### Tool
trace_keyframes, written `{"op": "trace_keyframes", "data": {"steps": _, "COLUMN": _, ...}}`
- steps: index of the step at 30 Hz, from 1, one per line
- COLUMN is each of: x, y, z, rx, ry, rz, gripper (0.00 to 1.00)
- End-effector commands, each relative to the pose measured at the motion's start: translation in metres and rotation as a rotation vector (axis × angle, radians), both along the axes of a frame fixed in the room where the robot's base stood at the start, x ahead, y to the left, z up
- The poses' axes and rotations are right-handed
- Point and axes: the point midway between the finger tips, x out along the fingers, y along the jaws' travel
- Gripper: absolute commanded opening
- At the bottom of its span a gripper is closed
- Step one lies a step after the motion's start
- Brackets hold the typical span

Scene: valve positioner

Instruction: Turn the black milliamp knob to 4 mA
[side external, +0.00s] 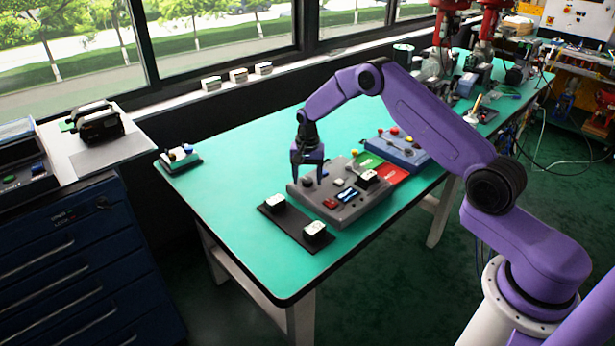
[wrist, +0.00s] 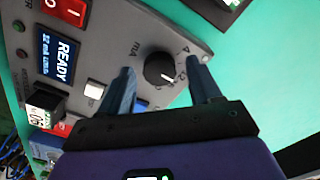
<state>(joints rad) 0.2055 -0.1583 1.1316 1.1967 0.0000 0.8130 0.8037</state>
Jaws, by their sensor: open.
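The black milliamp knob (wrist: 158,70) is a round dial on the grey control box, with a white pointer line and printed marks around it, including "mA" and what looks like a 4. In the wrist view my gripper (wrist: 160,66) is open, with one blue-grey finger on each side of the knob and visible gaps between. In the side view my gripper (side external: 308,172) points down over the left back part of the grey box (side external: 372,205); the knob is hard to make out there. The box's blue display (wrist: 60,55) reads READY, with a smaller line that seems to say 12 mA.
The box also carries a red rocker switch (wrist: 68,10), a white button (wrist: 95,89) and a small black-and-white block (wrist: 43,102). A black strip with two white-topped blocks (side external: 283,222) lies in front. Red and green cards and a blue box (side external: 405,150) stand behind.

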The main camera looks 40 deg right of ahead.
Motion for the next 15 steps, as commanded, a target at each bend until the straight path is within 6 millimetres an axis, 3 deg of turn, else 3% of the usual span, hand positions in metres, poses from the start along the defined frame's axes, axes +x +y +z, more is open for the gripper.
{"op": "trace_keyframes", "data": {"steps": 8, "x": 0.0001, "y": 0.0000, "z": -0.0015, "rx": 0.000, "ry": 0.000, "rz": 0.000, "gripper": 0.63}}
{"op": "trace_keyframes", "data": {"steps": 9, "x": 0.0001, "y": 0.0000, "z": -0.0015, "rx": 0.000, "ry": 0.000, "rz": 0.000, "gripper": 0.57}}
{"op": "trace_keyframes", "data": {"steps": 13, "x": 0.0001, "y": -0.0001, "z": -0.0014, "rx": 0.000, "ry": 0.000, "rz": 0.000, "gripper": 0.14}}
{"op": "trace_keyframes", "data": {"steps": 14, "x": 0.0000, "y": 0.0000, "z": -0.0014, "rx": 0.000, "ry": 0.000, "rz": 0.000, "gripper": 0.07}}
{"op": "trace_keyframes", "data": {"steps": 15, "x": 0.0000, "y": 0.0000, "z": -0.0014, "rx": 0.000, "ry": 0.000, "rz": 0.000, "gripper": 0.07}}
